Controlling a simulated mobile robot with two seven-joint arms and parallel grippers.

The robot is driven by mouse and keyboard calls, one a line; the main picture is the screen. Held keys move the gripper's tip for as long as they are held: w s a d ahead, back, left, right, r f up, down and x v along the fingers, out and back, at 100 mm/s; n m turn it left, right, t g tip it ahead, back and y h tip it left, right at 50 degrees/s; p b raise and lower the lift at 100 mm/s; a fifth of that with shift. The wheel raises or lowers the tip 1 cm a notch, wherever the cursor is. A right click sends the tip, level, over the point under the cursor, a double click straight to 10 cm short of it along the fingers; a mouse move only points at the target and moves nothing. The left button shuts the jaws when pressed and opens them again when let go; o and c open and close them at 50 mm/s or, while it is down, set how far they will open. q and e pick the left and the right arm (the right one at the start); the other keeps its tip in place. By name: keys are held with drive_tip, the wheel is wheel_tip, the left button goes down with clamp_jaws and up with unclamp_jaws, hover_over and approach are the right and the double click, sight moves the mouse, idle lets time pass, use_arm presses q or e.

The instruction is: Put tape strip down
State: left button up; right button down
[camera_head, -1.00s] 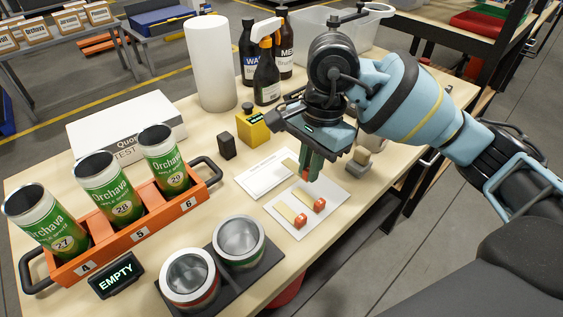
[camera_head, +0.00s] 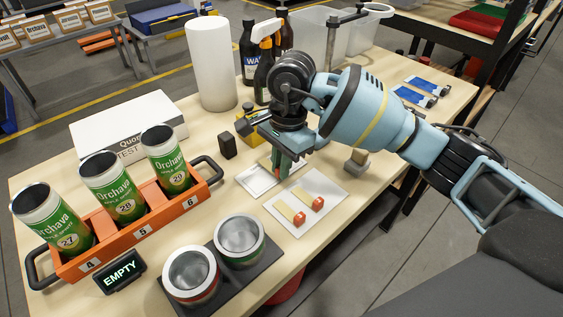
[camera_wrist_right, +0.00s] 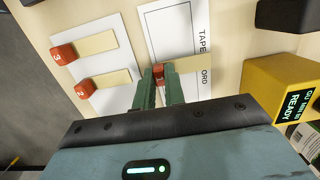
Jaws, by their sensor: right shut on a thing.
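My right gripper (camera_head: 281,166) points down over the white tape record card (camera_head: 256,184). In the right wrist view its fingers (camera_wrist_right: 161,88) are shut on the red end of a tan tape strip (camera_wrist_right: 188,65). The strip lies across the record card (camera_wrist_right: 168,25), over its printed lettering; I cannot tell whether it touches the card. A white plate (camera_head: 333,192) beside it holds two more tan strips with red numbered ends, strip 3 (camera_wrist_right: 95,44) and strip 2 (camera_wrist_right: 110,79). My left gripper is out of view.
A yellow device reading READY (camera_wrist_right: 285,85) and a small black block (camera_head: 227,146) stand near the card. An orange rack (camera_head: 140,232) holds green cans. Two open cans (camera_head: 240,240) sit on a dark base in front. Bottles (camera_head: 264,75) and a white roll (camera_head: 211,65) stand behind.

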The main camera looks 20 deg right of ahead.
drive_tip(key=shift+f, duration=0.2)
drive_tip(key=c, duration=1.5)
unclamp_jaws()
drive_tip(key=shift+r, duration=0.55)
drive_tip(key=r, duration=0.3)
drive_tip(key=d+r, duration=0.1)
drive_tip(key=r, duration=0.7)
drive_tip(key=shift+w+d+r, duration=0.1)
drive_tip(key=shift+w+d, duration=0.1)
